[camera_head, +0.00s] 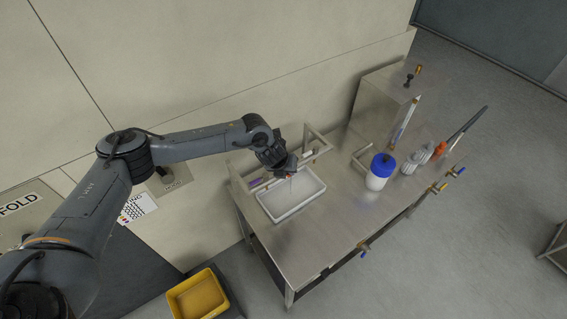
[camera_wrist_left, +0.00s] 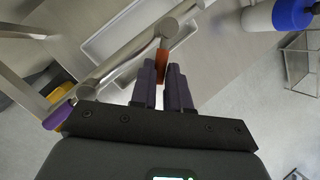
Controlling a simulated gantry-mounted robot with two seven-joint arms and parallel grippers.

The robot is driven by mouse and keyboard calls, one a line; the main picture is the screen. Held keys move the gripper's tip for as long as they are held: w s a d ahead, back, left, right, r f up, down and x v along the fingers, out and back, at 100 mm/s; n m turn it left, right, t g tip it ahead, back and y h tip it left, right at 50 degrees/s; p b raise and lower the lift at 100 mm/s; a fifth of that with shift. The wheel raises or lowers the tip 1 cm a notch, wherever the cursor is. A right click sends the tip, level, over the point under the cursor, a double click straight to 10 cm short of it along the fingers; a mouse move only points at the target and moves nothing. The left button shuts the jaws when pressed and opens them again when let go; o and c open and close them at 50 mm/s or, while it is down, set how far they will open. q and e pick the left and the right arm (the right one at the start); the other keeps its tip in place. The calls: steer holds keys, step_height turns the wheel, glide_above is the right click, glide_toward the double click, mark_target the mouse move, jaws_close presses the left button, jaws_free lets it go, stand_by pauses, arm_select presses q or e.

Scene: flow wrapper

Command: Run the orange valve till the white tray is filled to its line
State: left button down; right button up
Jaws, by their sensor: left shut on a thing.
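The white tray (camera_head: 307,201) sits on the left end of the steel bench, below a pipe rail. Part of the tray (camera_wrist_left: 104,47) shows at the top of the left wrist view. The orange valve handle (camera_wrist_left: 162,66) is on the pipe, and my left gripper (camera_wrist_left: 162,77) is shut on it. In the head view my left gripper (camera_head: 287,170) is at the tray's back edge and hides most of the valve. A thin pale streak shows below it; I cannot tell if it is liquid. The fill line and level are too small to read. My right gripper is out of view.
A purple valve handle (camera_wrist_left: 60,115) is on the same pipe, left of the orange one. A blue-capped white bottle (camera_head: 377,180) and several other vessels stand to the right on the bench (camera_head: 335,225). A yellow bin (camera_head: 197,298) is below left.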

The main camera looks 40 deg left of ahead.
arm_select(q)
steer(key=shift+w+d+n+g+y+p, duration=0.25)
steer(key=shift+w+d+n+y+p, duration=0.25)
steer(key=shift+n+p, duration=0.65)
steer(key=shift+w+d+n+g+y+p, duration=0.2)
steer(key=shift+w+d+n+y+p, duration=0.4)
steer(key=shift+n, duration=1)
steer(key=shift+w+d+n+g+y+p, duration=0.3)
steer(key=shift+n+y+p, duration=0.2)
steer(key=shift+n+p, duration=0.75)
steer(key=c, duration=1.1)
jaws_free()
steer(key=p+v, duration=0.2)
steer(key=v, duration=0.9)
